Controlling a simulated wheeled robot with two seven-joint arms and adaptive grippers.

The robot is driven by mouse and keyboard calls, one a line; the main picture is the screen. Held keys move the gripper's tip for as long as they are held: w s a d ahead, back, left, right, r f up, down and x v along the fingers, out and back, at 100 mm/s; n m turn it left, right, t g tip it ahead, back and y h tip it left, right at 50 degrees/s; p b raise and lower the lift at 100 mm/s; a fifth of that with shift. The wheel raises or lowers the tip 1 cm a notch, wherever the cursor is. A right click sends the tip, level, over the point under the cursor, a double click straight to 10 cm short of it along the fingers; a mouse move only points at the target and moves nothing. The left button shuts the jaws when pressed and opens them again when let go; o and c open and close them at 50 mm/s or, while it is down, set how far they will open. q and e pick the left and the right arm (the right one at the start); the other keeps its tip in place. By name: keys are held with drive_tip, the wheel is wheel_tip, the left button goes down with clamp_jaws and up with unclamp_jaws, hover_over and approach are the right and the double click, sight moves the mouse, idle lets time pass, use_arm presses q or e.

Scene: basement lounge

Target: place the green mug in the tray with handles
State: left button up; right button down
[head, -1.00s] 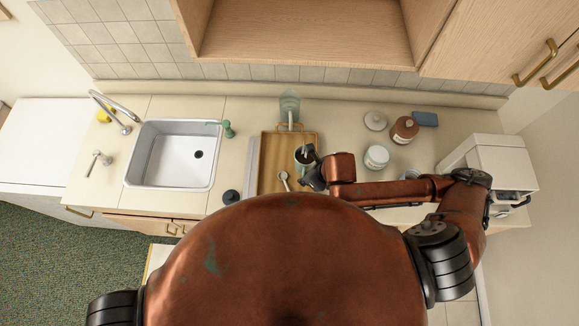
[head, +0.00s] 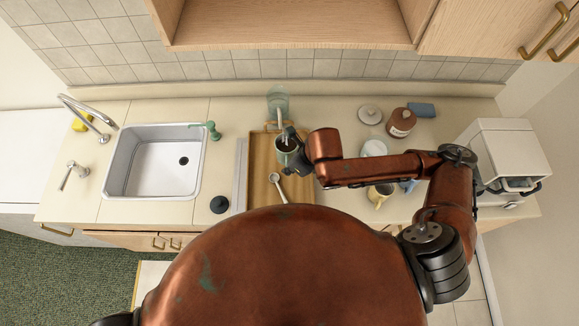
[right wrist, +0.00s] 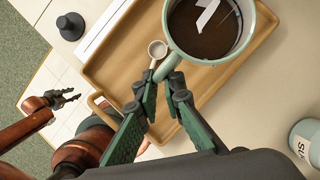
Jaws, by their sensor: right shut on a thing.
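The green mug (head: 288,157), with dark liquid in it, is at the right part of the wooden tray with handles (head: 258,150). The mug also shows at the top of the right wrist view (right wrist: 205,55), over the tray's area. I cannot tell whether its base touches the tray floor. My right gripper (right wrist: 164,80) is shut on the mug's handle. The tray (right wrist: 110,65) also shows its rim and a handle there.
A spoon (head: 277,183) lies in the tray. A clear bottle (head: 278,103) stands behind it. A sink (head: 155,165) and a black stopper (head: 219,204) are left. Jars (head: 401,122), a yellow mug (head: 380,193) and a white appliance (head: 505,155) are right.

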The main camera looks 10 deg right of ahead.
drive_tip(key=w+f+b, duration=0.2)
drive_tip(key=b, duration=0.1)
drive_tip(key=w+d+f+b, duration=0.1)
drive_tip(key=w+f+b, duration=0.1)
drive_tip(key=w+b, duration=0.1)
drive_tip(key=shift+d+f+b, duration=0.1)
drive_tip(key=shift+f+b, duration=0.3)
drive_tip(key=shift+b, duration=0.1)
drive_tip(key=shift+w+d+f, duration=0.15)
drive_tip(key=shift+w+f, duration=0.35)
drive_tip(key=shift+f, duration=0.1)
drive_tip(key=shift+w+f, duration=0.15)
drive_tip(key=shift+f, duration=0.75)
drive_tip(key=shift+w+f, duration=0.1)
drive_tip(key=shift+f, duration=0.8)
drive_tip(key=shift+f, duration=0.15)
drive_tip(key=c, duration=2.1)
unclamp_jaws()
drive_tip(key=shift+d, duration=0.1)
